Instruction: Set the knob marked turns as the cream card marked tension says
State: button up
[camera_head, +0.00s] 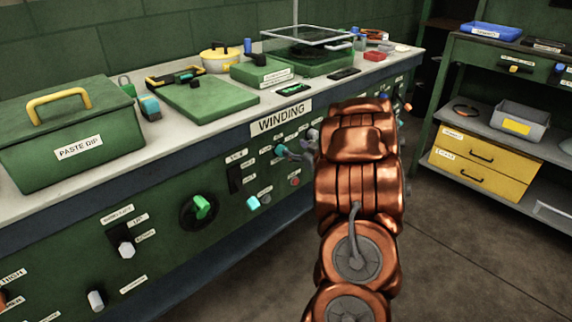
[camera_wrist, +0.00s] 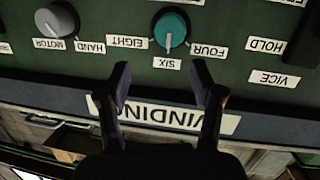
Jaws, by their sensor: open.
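In the wrist view, which is upside down, a round teal knob (camera_wrist: 171,28) is on the green panel with labels EIGHT, SIX and FOUR around it. Its pale pointer line appears to face SIX. No label reading turns is legible there. In the head view the teal knob (camera_head: 281,150) shows below the WINDING plate, beside my gripper. My gripper (camera_wrist: 163,85) is open and empty, its two fingers apart, short of the knob and in front of the WINDING plate. In the head view my copper arm hides most of it. I cannot make out a cream card marked tension.
A grey knob (camera_wrist: 57,20) marked MOTOR and HAND is beside the teal one. The worktop (camera_head: 215,124) above holds boxes and tools. Floor is clear at right.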

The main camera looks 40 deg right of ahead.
jog(key=shift+w+f+t+y+b, duration=0.4)
jog(key=shift+w+f+b, duration=0.15)
jog(key=shift+w, duration=0.25)
jog(key=shift+w+f+t+y+b, duration=0.25)
jog(key=shift+w+f+t+b, duration=0.25)
jog(key=shift+w, duration=0.3)
jog(key=shift+w+f+t+y+b, duration=0.35)
jog(key=shift+w+f+b, duration=0.25)
jog(key=shift+w, duration=0.2)
jog(key=c, duration=1.1)
